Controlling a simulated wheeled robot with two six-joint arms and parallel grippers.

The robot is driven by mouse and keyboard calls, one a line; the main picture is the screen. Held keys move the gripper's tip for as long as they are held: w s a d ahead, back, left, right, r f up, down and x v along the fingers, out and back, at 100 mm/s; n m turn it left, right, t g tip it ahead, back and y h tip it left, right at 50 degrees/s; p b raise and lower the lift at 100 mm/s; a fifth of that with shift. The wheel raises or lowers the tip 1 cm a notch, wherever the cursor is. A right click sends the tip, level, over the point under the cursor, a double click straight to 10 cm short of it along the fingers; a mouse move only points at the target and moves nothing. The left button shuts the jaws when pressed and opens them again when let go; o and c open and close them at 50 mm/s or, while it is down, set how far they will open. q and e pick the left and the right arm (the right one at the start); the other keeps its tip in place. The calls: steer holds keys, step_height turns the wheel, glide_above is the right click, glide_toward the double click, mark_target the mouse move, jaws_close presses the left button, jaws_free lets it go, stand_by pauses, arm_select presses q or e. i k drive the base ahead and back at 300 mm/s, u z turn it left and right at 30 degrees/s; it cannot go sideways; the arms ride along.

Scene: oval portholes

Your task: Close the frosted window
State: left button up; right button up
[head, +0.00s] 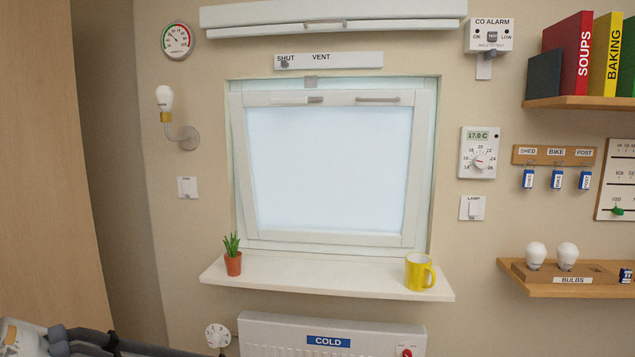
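The frosted window (325,170) is a white-framed sash with a pale blue pane, set in the wall recess. It stands tilted open, its top edge leaning out into the room and its bottom edge at the frame. Its top rail carries a metal latch lever (315,100), lying sideways, and a grab bar (377,99) to the right. A small grey catch (311,82) sits on the frame above the rail. Parts of my arm show at the bottom left, away from the window. I can make out no gripper fingers of either arm.
The sill (325,277) below holds a potted plant (233,263) at left and a yellow mug (419,272) at right. A SHUT/VENT slider strip (345,60) and a rolled white blind housing (400,14) are above. A radiator (280,335) is below. Shelves stand right.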

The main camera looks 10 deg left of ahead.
mark_target(347, 168)
steer(key=k, duration=0.65)
steer(key=z, duration=0.6)
steer(key=i, duration=1.35)
steer(key=u, duration=0.1)
